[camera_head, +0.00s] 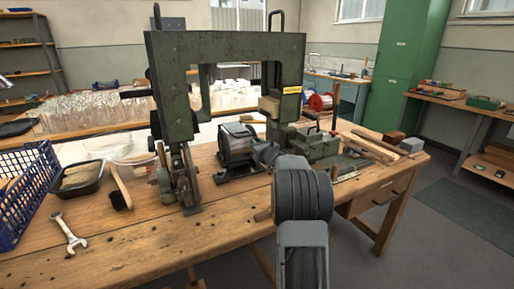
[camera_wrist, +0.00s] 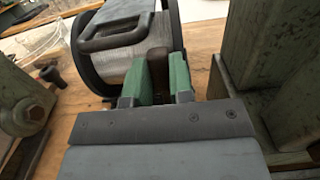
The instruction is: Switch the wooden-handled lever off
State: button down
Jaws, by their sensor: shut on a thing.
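My gripper (camera_wrist: 160,78) shows in the wrist view as two green fingertips. They are closed on a dark brown wooden handle (camera_wrist: 157,62), seen as a short upright piece between them. I take it to be the lever's handle; its lower part is hidden by the fingers. The handle stands right beside a grey motor-like cylinder (camera_wrist: 122,62) with black end frames. In the head view this grey motor (camera_head: 235,143) sits on the bench under the green machine frame (camera_head: 225,45). There my own arm hides the fingertips and the handle, so the lever's position cannot be told from there.
Green frame posts (camera_wrist: 262,50) rise close to the right of my gripper, and a green machine part (camera_wrist: 22,100) stands at left. On the wooden bench (camera_head: 130,245) are a wrench (camera_head: 69,233), a blue crate (camera_head: 27,195) and a black tray (camera_head: 78,181).

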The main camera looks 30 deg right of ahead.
jog(key=s+t+b, duration=0.1)
jog(key=b, duration=0.4)
jog(key=s+t+b, duration=0.1)
jog(key=b, duration=0.5)
jog(key=shift+a+f+t, duration=0.1)
jog(key=shift+f+t, duration=0.2)
jog(key=shift+s+r, duration=0.1)
jog(key=c, duration=1)
grip_release()
